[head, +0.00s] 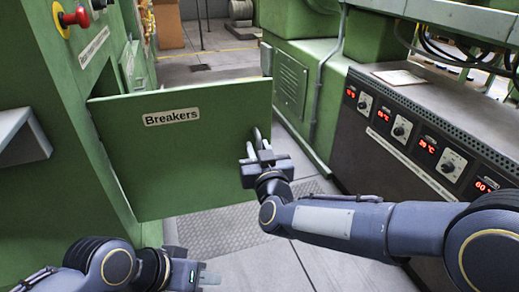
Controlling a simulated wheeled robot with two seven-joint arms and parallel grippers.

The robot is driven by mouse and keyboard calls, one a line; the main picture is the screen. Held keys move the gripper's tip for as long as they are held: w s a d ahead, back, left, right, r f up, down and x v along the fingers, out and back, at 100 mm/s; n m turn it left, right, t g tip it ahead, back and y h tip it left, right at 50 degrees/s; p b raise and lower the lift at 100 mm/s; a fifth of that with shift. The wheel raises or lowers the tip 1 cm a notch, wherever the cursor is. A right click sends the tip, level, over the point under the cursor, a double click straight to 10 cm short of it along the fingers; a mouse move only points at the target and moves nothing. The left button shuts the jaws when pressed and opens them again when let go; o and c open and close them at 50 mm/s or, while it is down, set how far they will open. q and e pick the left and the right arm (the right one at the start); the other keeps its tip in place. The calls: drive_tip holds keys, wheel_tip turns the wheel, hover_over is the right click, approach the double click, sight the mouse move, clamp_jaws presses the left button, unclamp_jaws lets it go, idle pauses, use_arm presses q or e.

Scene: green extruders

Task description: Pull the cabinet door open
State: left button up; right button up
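The green cabinet door (190,165) with a "Breakers" label (171,117) stands swung well out from the green cabinet (62,135) on the left. Its left edge is at the cabinet opening, and its free edge is on the right.
A red emergency button (78,17) and a grey ledge (22,138) are on the cabinet at left. A control panel (425,140) with dials and red displays runs along the right. Green machinery (290,85) stands behind. Grey floor (300,262) is clear between them.

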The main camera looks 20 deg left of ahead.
drive_tip(key=shift+o, duration=0.2)
drive_tip(key=v, duration=0.8)
drive_tip(key=shift+p, duration=0.4)
drive_tip(key=shift+w, duration=0.1)
